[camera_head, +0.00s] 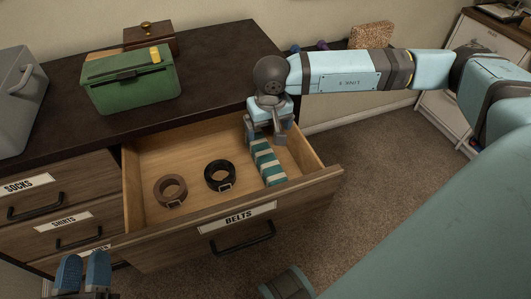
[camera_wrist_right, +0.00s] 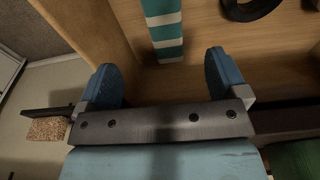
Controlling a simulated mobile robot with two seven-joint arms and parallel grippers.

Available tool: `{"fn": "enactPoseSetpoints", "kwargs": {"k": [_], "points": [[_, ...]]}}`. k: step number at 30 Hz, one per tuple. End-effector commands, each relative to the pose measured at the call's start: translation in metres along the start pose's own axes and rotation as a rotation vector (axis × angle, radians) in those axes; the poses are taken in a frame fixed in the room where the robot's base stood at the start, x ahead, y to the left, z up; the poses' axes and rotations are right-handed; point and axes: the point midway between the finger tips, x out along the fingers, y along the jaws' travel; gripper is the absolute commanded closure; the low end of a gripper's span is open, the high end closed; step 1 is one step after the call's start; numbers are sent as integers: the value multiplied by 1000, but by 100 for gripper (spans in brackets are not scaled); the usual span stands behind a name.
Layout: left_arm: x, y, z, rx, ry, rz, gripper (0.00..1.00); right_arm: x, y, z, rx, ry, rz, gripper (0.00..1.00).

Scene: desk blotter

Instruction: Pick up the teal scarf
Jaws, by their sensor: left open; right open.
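The teal scarf (camera_head: 269,166) has teal and white stripes. It lies folded in a narrow strip along the right side of the open drawer (camera_head: 225,223) labelled BELTS. My right gripper (camera_head: 267,134) is open and empty, over the scarf's far end, and hides part of it. In the right wrist view the scarf (camera_wrist_right: 165,30) shows just beyond the space between the two open blue fingers (camera_wrist_right: 160,82), with none of it clearly between them. My left gripper (camera_head: 84,270) is open and empty at the bottom left, in front of the dresser.
A brown rolled belt (camera_head: 171,191) and a black rolled belt (camera_head: 219,176) lie in the drawer, left of the scarf. The drawer's right wall (camera_head: 303,150) is close beside the scarf. A green box (camera_head: 130,85) and a wooden box (camera_head: 150,36) stand on the dresser top.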

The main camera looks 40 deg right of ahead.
Motion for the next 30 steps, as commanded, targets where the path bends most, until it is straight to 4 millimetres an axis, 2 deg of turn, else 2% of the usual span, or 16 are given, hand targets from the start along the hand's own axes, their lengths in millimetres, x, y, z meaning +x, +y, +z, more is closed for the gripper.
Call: {"fn": "enactPoseSetpoints", "kwargs": {"k": [3,9,16,24,30], "points": [[1,3,-3,-7,36,18,57,28,-1,2,0,-4,-1,8],[1,4,4,-15,19,27,57,62,-2,2,2,-4,-3,8],[1,3,12,-17,-8,28,57,78,-3,3,1,-3,-5,8],[0,-1,36,-18,-89,34,57,117,-5,8,3,-5,-5,8],[0,-1,39,-19,-107,35,57,123,-5,8,3,-4,-5,8]]}}
